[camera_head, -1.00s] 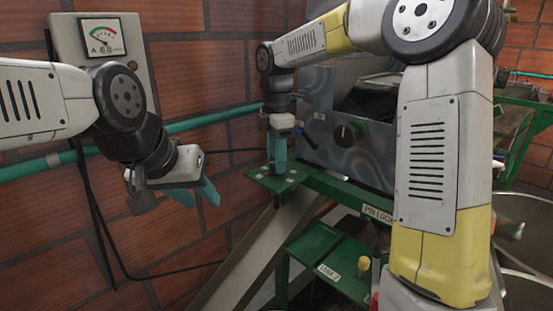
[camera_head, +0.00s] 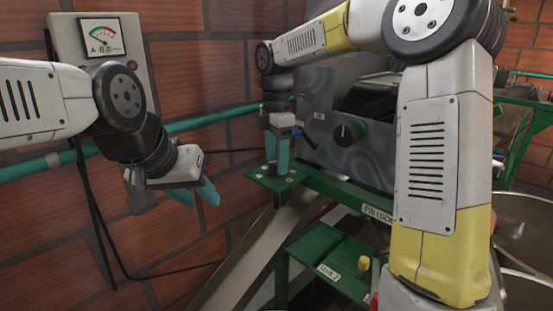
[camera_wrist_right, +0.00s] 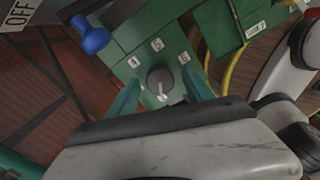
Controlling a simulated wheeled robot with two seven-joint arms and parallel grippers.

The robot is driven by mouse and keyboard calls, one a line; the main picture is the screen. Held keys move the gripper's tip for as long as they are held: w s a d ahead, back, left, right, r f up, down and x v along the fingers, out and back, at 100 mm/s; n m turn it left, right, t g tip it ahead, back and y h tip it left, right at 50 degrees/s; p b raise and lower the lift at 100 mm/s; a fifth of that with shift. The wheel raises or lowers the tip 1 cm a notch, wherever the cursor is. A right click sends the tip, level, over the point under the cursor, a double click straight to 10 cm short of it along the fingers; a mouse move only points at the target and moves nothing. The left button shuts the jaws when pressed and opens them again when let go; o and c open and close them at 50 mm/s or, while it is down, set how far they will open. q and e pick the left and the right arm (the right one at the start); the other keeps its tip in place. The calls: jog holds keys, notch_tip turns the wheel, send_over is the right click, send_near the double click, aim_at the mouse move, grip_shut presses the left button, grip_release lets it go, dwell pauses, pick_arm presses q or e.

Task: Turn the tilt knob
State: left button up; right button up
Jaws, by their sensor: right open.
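A grey round knob (camera_wrist_right: 160,81) with a pale pointer line sits on a green plate among small labels reading 4, 5 and 6. The pointer line is toward the lower side of the knob in the right wrist view. My right gripper (camera_head: 277,170) points down over the green plate (camera_head: 258,178) in the head view and hides the knob there. In the wrist view its two teal fingers stand apart, one on each side of the knob; I cannot tell whether they touch it. My left gripper (camera_head: 207,193) hangs by the brick wall, away from the plate.
A black dial (camera_head: 348,131) is on the grey metal housing behind the plate. A blue-handled part (camera_wrist_right: 91,36) lies near the plate in the wrist view. A green pipe (camera_head: 215,120) and a meter box (camera_head: 102,40) are on the wall. A lower green shelf (camera_head: 330,260) stands below.

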aim_at(276, 161)
notch_tip(276, 161, up, 6)
jog(key=shift+r, duration=0.8)
jog(key=s+d+f+m+t+y, duration=0.1)
jog(key=s+d+f+m+t, duration=0.1)
jog(key=s+d+m, duration=0.5)
jog(key=s+d+f+m+t+y, duration=0.1)
jog(key=s+d+f+m+t, duration=0.2)
jog(key=s+d+m, duration=0.4)
jog(key=s+m+t, duration=0.1)
jog(key=s+m, duration=0.6)
jog(key=m, duration=0.1)
